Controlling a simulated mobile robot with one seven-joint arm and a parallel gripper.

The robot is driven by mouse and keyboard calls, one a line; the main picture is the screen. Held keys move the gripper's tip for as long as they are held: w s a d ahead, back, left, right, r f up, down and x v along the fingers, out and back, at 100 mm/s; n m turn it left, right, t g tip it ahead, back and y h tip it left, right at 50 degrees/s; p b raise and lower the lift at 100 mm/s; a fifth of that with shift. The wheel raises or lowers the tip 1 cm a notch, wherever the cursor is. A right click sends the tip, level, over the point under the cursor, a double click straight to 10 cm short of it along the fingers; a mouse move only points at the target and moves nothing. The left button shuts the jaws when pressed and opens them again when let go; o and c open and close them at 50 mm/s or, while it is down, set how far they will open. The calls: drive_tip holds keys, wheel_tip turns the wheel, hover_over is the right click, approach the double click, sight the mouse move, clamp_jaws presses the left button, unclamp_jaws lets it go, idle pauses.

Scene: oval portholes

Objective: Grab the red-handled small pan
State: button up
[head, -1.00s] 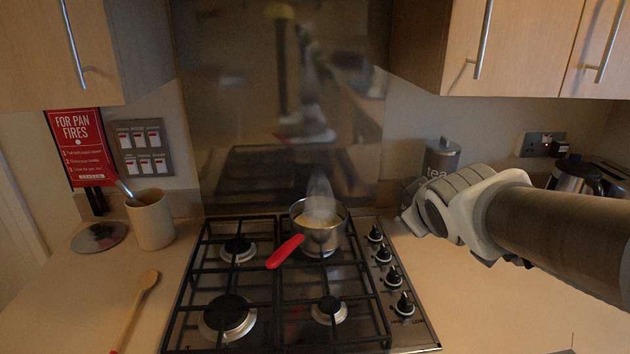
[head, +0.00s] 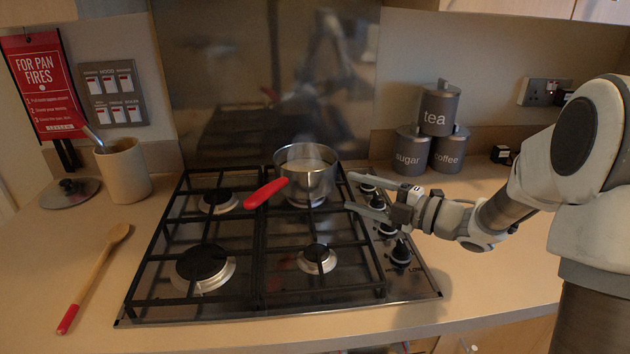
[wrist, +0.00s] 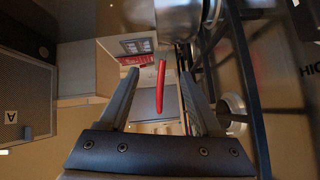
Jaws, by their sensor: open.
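The small steel pan (head: 311,181) sits on the back right burner of the hob, with steam rising from it. Its red handle (head: 266,193) points to the front left. My gripper (head: 347,192) is just right of the pan, low over the hob's right side, open and empty, with its fingers pointing left. In the wrist view the red handle (wrist: 160,86) shows beyond and between the open fingers (wrist: 158,92), touching neither. Part of the steel pan (wrist: 180,18) shows at the top of that view.
Black grates (head: 265,245) cover the hob, and the knobs (head: 401,253) lie below my wrist. Tea, sugar and coffee canisters (head: 437,110) stand behind my arm. A utensil pot (head: 124,171), a lid (head: 70,193) and a wooden spoon (head: 95,277) are on the left counter.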

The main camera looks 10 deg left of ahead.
approach(289, 177)
drive_tip(key=x, duration=0.4)
drive_tip(key=shift+w+a+r+b, duration=0.1)
drive_tip(key=shift+a+r+b, duration=0.1)
drive_tip(key=shift+r+b, duration=0.15)
drive_tip(key=shift+f+x, duration=0.2)
drive_tip(key=shift+x, duration=2.5)
clamp_jaws()
drive_tip(key=shift+r, duration=0.15)
